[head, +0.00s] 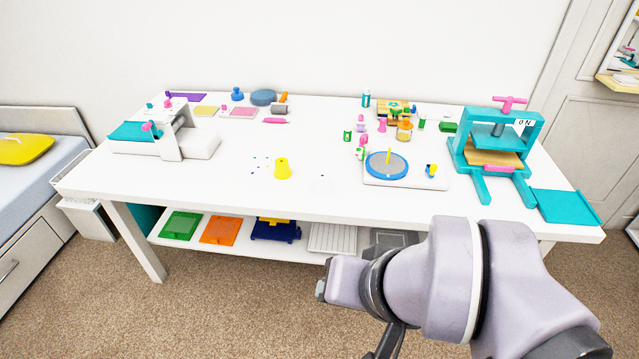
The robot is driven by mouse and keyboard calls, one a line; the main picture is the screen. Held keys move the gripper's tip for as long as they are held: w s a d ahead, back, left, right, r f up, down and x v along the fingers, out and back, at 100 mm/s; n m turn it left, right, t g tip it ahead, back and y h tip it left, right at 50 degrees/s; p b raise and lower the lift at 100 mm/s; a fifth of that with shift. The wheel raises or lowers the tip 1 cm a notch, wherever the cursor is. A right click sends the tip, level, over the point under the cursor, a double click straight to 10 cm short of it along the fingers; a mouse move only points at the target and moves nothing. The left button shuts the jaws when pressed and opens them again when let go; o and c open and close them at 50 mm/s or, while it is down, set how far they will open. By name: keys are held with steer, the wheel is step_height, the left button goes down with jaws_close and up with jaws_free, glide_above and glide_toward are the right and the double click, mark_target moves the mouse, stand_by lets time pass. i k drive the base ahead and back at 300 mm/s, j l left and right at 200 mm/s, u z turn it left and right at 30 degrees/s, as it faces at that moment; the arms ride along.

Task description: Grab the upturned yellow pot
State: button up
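The yellow pot (283,169) stands upside down on the white table (230,190), left of the table's middle and near its front half. Its narrow end points up and its wide rim rests on the tabletop. My arm reaches in from the lower right, in front of the table. A dark part at the bottom edge, seemingly of my gripper (386,345), is cut off by the frame. Its fingertips do not show, so I cannot see whether it is open or shut. It is well apart from the pot, to the right and nearer to me.
A white and teal machine (190,143) stands at left. A blue-rimmed disc (386,165) on a white base and a teal press (497,145) stand at right. The tabletop around the pot is mostly clear.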

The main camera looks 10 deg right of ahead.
mark_target(282, 172)
steer(key=i+l+u, duration=0.1)
steer(key=i+u, duration=0.35)
steer(key=i, duration=1.15)
